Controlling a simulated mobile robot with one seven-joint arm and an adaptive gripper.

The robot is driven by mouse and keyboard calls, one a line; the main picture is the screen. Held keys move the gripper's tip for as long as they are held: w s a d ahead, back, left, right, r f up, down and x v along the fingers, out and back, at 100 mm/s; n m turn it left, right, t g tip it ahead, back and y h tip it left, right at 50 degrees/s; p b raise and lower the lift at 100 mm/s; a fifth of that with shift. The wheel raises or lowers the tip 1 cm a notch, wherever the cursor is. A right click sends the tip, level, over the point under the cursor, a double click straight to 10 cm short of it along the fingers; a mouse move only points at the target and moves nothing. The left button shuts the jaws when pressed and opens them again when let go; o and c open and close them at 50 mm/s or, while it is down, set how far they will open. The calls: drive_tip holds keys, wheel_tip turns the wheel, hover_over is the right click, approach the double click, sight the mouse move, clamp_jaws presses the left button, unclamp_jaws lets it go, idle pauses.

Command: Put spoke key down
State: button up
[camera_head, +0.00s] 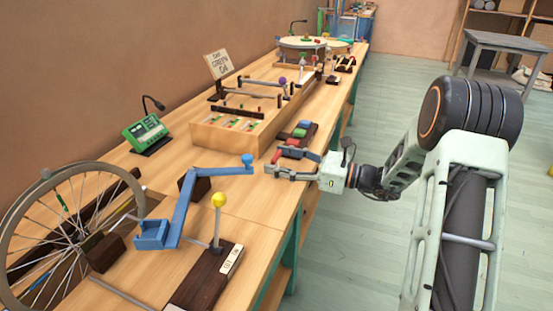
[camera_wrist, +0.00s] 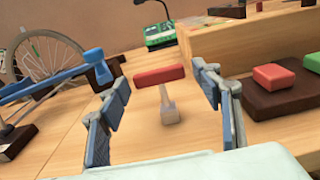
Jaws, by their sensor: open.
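The spoke key, with a red bar handle (camera_wrist: 160,74) and a pale metal stem (camera_wrist: 166,97), is between my fingers in the wrist view, clear of both of them. Its stem points down toward the bench; whether its end touches the wood I cannot tell. In the head view a bit of red (camera_head: 277,157), likely its handle, shows at my fingertips. My gripper (camera_head: 275,163) is open, low over the right edge of the wooden bench (camera_head: 262,193). Its two fingers stand wide apart in the wrist view (camera_wrist: 161,85).
A dark block with coloured pads (camera_head: 301,132) lies just beyond my gripper, right in the wrist view. A blue crank arm (camera_head: 184,205), a yellow-knobbed lever (camera_head: 218,201) and a spoked wheel (camera_head: 68,225) are to the left. A wooden box (camera_head: 225,133) stands behind.

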drive_tip(key=p+v, duration=0.2)
drive_tip(key=v, duration=0.9)
